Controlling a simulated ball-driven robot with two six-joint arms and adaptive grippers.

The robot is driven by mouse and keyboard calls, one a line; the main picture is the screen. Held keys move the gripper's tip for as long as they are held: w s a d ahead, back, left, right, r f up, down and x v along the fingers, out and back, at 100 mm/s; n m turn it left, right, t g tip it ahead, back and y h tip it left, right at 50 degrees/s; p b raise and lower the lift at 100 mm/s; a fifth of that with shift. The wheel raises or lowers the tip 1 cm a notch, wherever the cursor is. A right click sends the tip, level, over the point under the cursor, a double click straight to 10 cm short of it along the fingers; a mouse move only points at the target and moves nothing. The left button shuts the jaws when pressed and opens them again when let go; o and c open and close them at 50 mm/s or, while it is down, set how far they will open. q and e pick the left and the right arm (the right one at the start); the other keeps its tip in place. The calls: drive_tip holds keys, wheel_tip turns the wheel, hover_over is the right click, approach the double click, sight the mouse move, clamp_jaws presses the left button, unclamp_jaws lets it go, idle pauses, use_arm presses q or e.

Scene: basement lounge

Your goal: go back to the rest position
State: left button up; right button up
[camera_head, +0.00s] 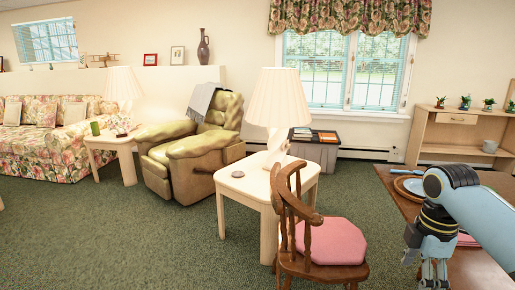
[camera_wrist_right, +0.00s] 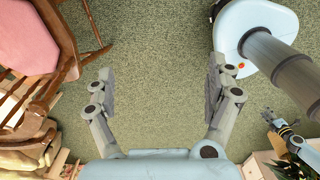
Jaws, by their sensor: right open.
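My right gripper (camera_head: 434,274) is at the lower right of the head view, pointing down, in front of the brown table (camera_head: 402,190). In the right wrist view the same gripper (camera_wrist_right: 160,76) has its fingers spread wide, with only green carpet between them. It is empty. My left gripper (camera_wrist_right: 272,120) appears small at the lower right of the wrist view, on a pale blue arm; its jaw state is unclear. The left arm does not show in the head view.
A wooden chair with a pink cushion (camera_head: 330,241) stands left of my right gripper; the chair's cushion also shows in the wrist view (camera_wrist_right: 28,32). A cream side table (camera_head: 238,186) with a lamp is behind it. A plate (camera_head: 413,186) lies on the brown table. Carpet at left is clear.

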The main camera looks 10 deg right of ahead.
drive_tip(key=s+a+f+m+b, duration=0.3)
drive_tip(key=s+f+m, duration=0.4)
drive_tip(key=s+f, duration=1.4)
drive_tip(key=s+a+f+m+b, duration=0.4)
drive_tip(key=s+f+m, duration=0.3)
drive_tip(key=s+f, duration=1.3)
wheel_tip(320, 180, down, 3)
drive_tip(key=shift+s+f+t+h, duration=0.1)
drive_tip(key=shift+s+t+h, duration=0.3)
